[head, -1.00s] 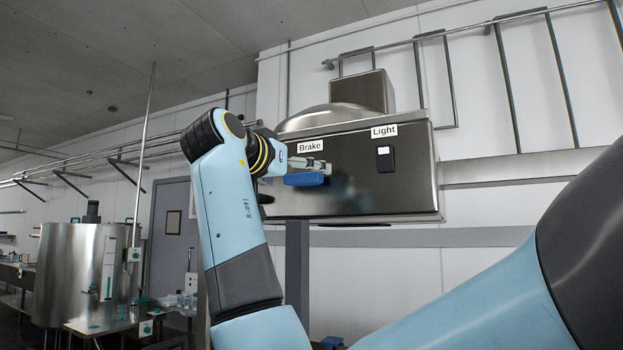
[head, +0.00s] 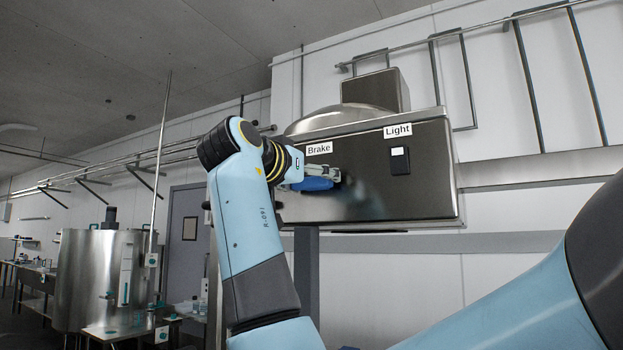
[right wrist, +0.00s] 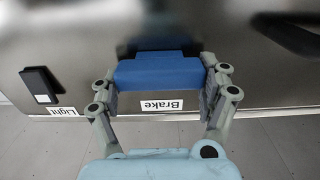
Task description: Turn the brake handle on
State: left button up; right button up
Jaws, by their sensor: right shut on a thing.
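The blue brake handle (head: 314,184) sits on the front of the steel housing (head: 368,205), just below the "Brake" label (head: 319,149). My right gripper (head: 326,173) is at the handle, coming from the left in the head view. In the right wrist view, its grey fingers (right wrist: 162,88) stand on both sides of the blue handle (right wrist: 158,72) and are shut on it. The handle looks roughly level there, and the label reads upside down. The handle's mount is blurred or hidden. My left gripper is not in view.
A black and white light switch (head: 400,160) is on the same panel, right of the handle, under the "Light" label (head: 397,131). A steel vat (head: 100,275) stands far left. Pipes and racks run along the wall.

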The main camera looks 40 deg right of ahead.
jog(key=shift+n, duration=0.4)
jog(key=shift+w+n+p, duration=0.1)
jog(key=shift+n+p, duration=0.2)
jog(key=shift+w+n+p, duration=0.1)
jog(key=shift+n+p, duration=0.4)
jog(key=shift+n, duration=0.6)
jog(key=n+p, duration=0.3)
jog(key=n, duration=0.2)
jog(key=shift+w+a+n, duration=0.1)
jog(key=shift+w+n, duration=0.05)
jog(key=shift+n, duration=0.15)
jog(key=n+p, duration=0.5)
jog(key=shift+w+f, duration=0.1)
jog(key=shift+f, duration=0.05)
jog(key=shift+f+n+p, duration=0.15)
jog(key=shift+n+p, duration=0.5)
jog(key=shift+n, duration=0.3)
jog(key=shift+f+n+p, duration=0.15)
jog(key=shift+n+p, duration=0.5)
jog(key=shift+n, duration=0.3)
